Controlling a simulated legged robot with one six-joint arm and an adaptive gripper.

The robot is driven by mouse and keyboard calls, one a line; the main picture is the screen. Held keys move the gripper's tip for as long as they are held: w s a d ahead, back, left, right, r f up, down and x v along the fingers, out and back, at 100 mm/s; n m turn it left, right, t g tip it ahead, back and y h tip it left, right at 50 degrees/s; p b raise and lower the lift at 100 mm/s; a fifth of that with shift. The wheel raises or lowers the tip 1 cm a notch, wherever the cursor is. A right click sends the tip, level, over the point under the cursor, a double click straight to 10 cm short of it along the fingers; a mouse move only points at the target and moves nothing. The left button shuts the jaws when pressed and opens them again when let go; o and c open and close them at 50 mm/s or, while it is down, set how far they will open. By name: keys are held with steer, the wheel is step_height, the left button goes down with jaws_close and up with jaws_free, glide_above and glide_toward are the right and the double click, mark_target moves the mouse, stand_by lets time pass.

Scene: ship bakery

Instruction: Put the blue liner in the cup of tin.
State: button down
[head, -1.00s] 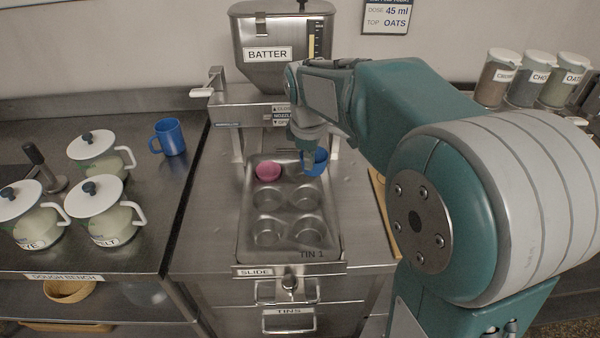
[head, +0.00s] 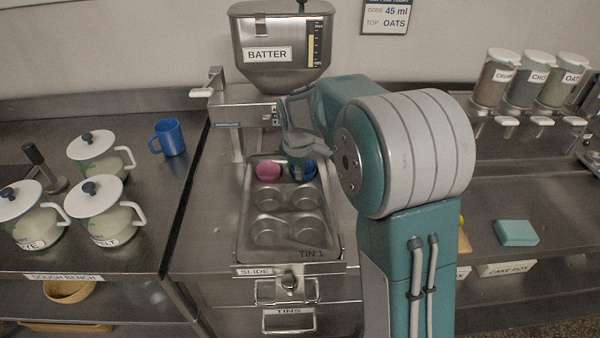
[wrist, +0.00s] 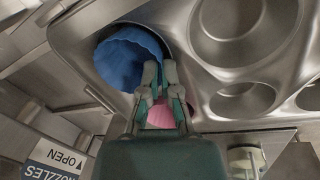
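The blue liner (head: 309,170) is at the back right cup of the tin (head: 338,240), low at its opening. It shows large in the wrist view (wrist: 125,62), within the cup's rim but off-centre. I cannot tell whether it rests on the cup's bottom. My gripper (head: 299,172) is above it. In the wrist view my fingertips (wrist: 160,72) are close together at the liner's near wall, one over its inside and one outside; they appear shut on that wall. The pink liner (head: 268,171) sits in the back left cup.
The other tin cups (head: 270,198) look empty. The batter hopper (head: 280,50) and its nozzle housing stand behind the tin. White-lidded jars (head: 105,210) and a blue mug (head: 168,137) stand on the left bench. A teal box (head: 516,232) lies at right.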

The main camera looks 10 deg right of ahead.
steer(key=shift+s+f, duration=0.15)
steer(key=shift+f, duration=0.2)
steer(key=shift+s+f, duration=0.2)
steer(key=shift+f, duration=0.4)
steer(key=c, duration=0.8)
jaws_free()
steer(key=shift+w+f, duration=0.1)
steer(key=shift+w, duration=0.15)
steer(key=shift+r, duration=0.2)
